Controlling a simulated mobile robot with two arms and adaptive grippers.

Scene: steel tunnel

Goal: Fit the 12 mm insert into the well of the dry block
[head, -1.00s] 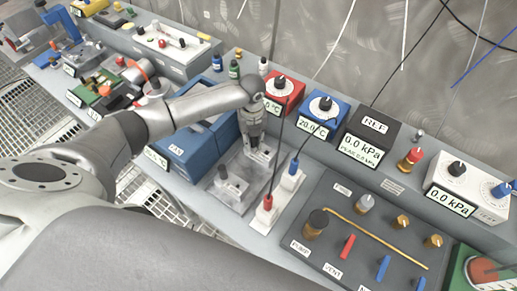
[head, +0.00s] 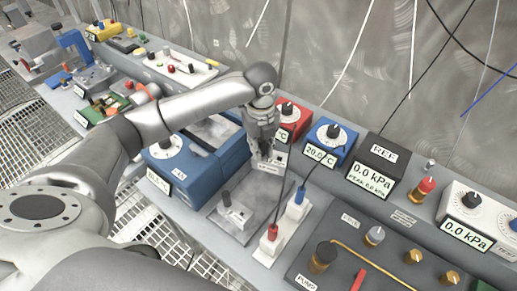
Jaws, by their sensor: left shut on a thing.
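My left gripper (head: 264,146) is shut on a small light grey block (head: 270,164) with a label too small to read. The fingers hide its upper part. It appears to hang a little above the grey tray (head: 262,200). A similar labelled block (head: 236,213) with a dark knob stands on the tray, to the lower left of the gripper. The blue dry block (head: 188,165), with a white dial and a display, is left of the tray. Its top is partly behind my left arm, and I cannot make out the well clearly. My right gripper is not in view.
A white strip (head: 284,232) with red and blue plugs and cables lies right of the tray. Behind are a red unit (head: 296,122), a blue unit (head: 338,140) and a black REF gauge (head: 374,160). A dark panel (head: 345,232) with knobs fills the lower right.

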